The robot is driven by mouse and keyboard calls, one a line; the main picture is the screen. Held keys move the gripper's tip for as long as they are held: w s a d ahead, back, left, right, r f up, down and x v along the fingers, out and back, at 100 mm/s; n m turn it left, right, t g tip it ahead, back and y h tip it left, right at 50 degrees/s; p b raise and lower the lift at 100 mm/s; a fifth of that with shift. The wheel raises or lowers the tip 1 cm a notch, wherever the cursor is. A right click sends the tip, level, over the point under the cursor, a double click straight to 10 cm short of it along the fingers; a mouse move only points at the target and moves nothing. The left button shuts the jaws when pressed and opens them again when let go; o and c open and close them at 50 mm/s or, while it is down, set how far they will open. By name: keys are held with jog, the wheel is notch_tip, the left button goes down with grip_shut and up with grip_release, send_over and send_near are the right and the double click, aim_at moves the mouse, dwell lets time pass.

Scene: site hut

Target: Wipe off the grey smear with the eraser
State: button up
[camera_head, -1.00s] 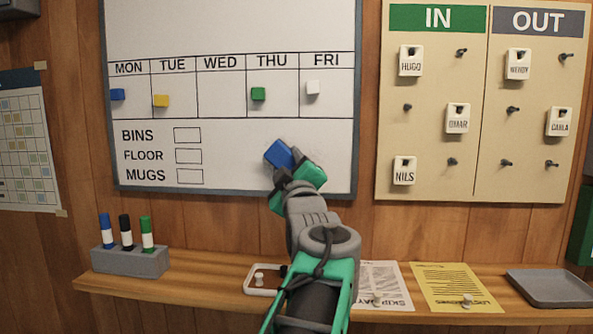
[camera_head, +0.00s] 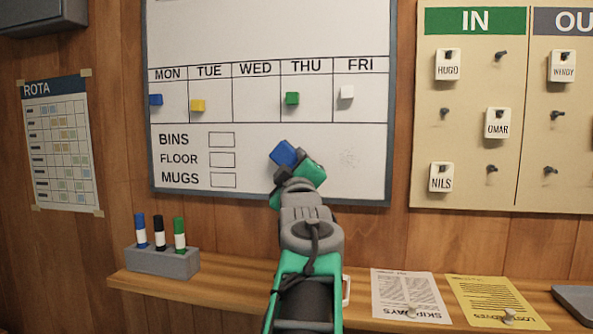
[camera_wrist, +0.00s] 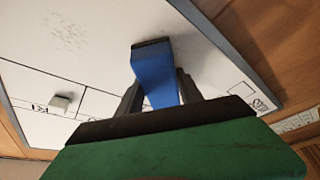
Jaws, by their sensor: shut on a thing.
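My gripper (camera_head: 288,169) is shut on the blue eraser (camera_head: 283,153), in front of the lower middle of the whiteboard (camera_head: 270,135). In the wrist view the eraser (camera_wrist: 153,75) sits between the two dark fingers, its dark felt end toward the board. I cannot tell whether it touches the board. The faint grey smear (camera_head: 349,158) is on the board to the right of the eraser, below the FRI column. It also shows in the wrist view (camera_wrist: 66,32) at the upper left, apart from the eraser.
Coloured magnets sit in the weekday row, such as the green one (camera_head: 292,98) and the white one (camera_head: 347,92). A peg board (camera_head: 470,130) with name tags hangs at the right. The shelf (camera_head: 235,282) below holds a marker block (camera_head: 162,262) and two papers.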

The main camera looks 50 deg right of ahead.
aim_at(328, 159)
jog(key=shift+s+d+r+b, duration=0.1)
jog(key=shift+s+d+b, duration=0.35)
jog(key=shift+s, duration=0.5)
jog(key=shift+s+d+f+b, duration=0.1)
jog(key=shift+s+d+b, duration=0.3)
jog(key=shift+s, duration=0.6)
jog(key=shift+s+d+r+b, duration=0.1)
jog(key=shift+s+d+b, duration=0.35)
jog(key=shift+s, duration=0.5)
jog(key=shift+s+d+r+b, duration=0.1)
jog(key=shift+s+d+b, duration=0.15)
jog(key=shift+s, duration=0.5)
jog(key=shift+s+d+b, duration=0.1)
jog(key=shift+s+d, duration=0.2)
jog(key=shift+s, duration=0.4)
jog(key=shift+s+d+r+b, duration=0.1)
jog(key=shift+s+d+b, duration=0.15)
jog(key=shift+s, duration=0.5)
jog(key=shift+s+d, duration=0.4)
jog(key=shift+s, duration=0.35)
jog(key=shift+s+d, duration=0.35)
jog(key=shift+s, duration=0.4)
jog(key=shift+f+b, duration=0.2)
jog(key=shift+b, duration=0.35)
